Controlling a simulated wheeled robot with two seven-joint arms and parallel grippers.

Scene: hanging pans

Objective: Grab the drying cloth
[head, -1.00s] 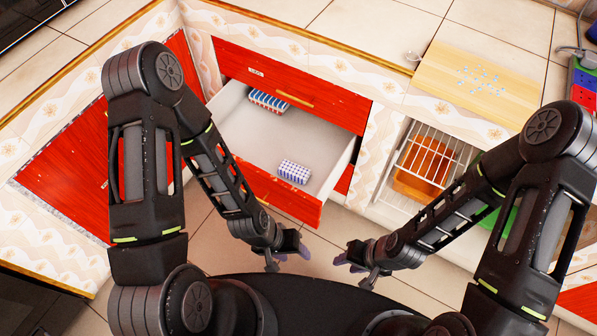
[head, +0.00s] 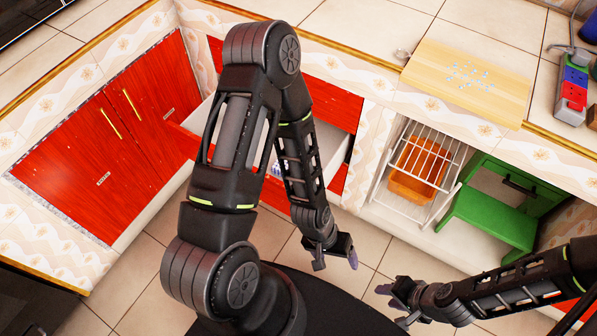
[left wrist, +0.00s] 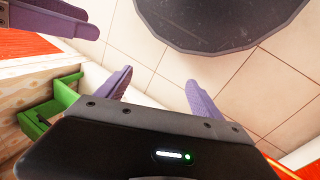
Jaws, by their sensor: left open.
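The open red-fronted drawer (head: 337,143) is largely hidden behind my left arm in the head view. A small blue-and-white checked piece of folded cloth (head: 277,168) shows inside it, mostly covered by the arm. My left gripper (head: 336,260) is open and empty, in front of and below the drawer, apart from the cloth. In the left wrist view its two purple fingers (left wrist: 160,90) are spread over bare floor. My right gripper (head: 391,306) is further right and lower; its fingers look apart, with nothing between them.
A wire rack (head: 425,160) with an orange container (head: 418,172) stands right of the drawer, beside an open green cabinet part (head: 490,222). A wooden board (head: 470,80) lies on the counter. Closed red cabinet doors (head: 110,140) are at left. The tiled floor is clear.

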